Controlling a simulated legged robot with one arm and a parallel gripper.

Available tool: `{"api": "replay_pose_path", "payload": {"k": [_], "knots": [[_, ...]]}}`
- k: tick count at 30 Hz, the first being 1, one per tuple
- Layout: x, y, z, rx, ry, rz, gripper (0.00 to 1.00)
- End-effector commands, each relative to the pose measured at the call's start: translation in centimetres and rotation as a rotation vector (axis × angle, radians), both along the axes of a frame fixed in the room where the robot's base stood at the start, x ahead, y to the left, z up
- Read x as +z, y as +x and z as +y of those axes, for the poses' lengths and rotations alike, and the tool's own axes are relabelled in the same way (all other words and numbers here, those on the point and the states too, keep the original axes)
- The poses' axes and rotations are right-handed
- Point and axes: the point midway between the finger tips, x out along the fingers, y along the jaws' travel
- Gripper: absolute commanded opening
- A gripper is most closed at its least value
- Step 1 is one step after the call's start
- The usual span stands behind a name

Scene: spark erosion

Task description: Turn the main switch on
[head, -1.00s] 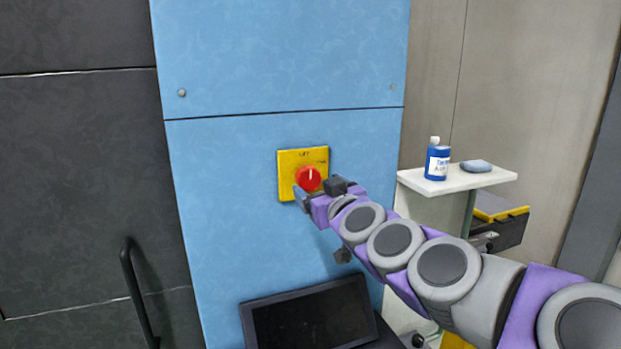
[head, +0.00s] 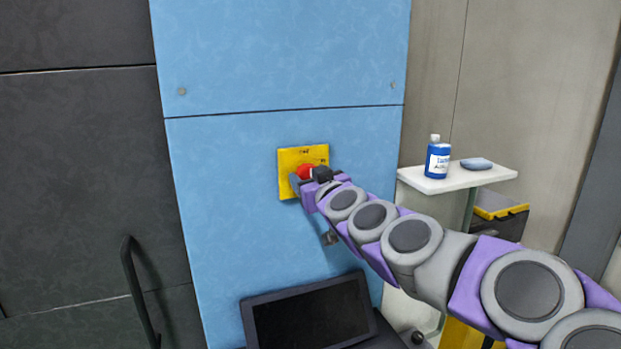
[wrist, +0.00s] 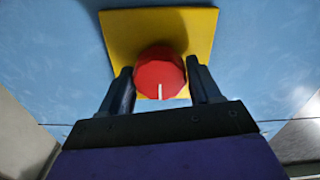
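The main switch is a red knob (head: 304,172) on a yellow plate (head: 289,160) fixed to the blue panel. In the wrist view the red knob (wrist: 160,72) carries a white mark pointing toward my gripper, and the yellow plate (wrist: 118,30) lies behind it. My gripper (head: 308,180) is at the plate in the head view and covers part of the knob. In the wrist view my gripper (wrist: 162,88) has its two dark fingers apart, one on each side of the knob. Small gaps seem to show between fingers and knob. Lettering on the plate is too small to read.
A dark screen (head: 312,318) juts out below the switch. A white shelf (head: 460,183) at the right holds a blue bottle (head: 438,160) and a grey-blue object (head: 476,164). A black handle (head: 138,290) stands on the dark cabinet at the left.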

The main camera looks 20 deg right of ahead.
Motion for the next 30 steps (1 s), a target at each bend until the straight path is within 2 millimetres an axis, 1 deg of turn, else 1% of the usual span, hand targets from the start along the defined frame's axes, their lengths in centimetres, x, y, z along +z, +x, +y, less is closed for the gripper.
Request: {"api": "replay_pose_path", "payload": {"k": [1, 2, 10, 20, 26, 30], "knots": [[0.00, 0.00, -0.01, 0.000, 0.000, 0.000, 0.57], [0.00, 0.00, -0.01, 0.000, 0.000, 0.000, 0.55], [0.00, -0.01, -0.02, 0.000, 0.000, 0.000, 0.29], [0.00, -0.02, -0.04, -0.001, 0.043, 0.003, 0.28], [-0.02, -0.01, -0.08, -0.001, 0.152, 0.013, 0.27], [-0.01, -0.01, -0.10, 0.000, 0.270, 0.023, 0.27]]}}
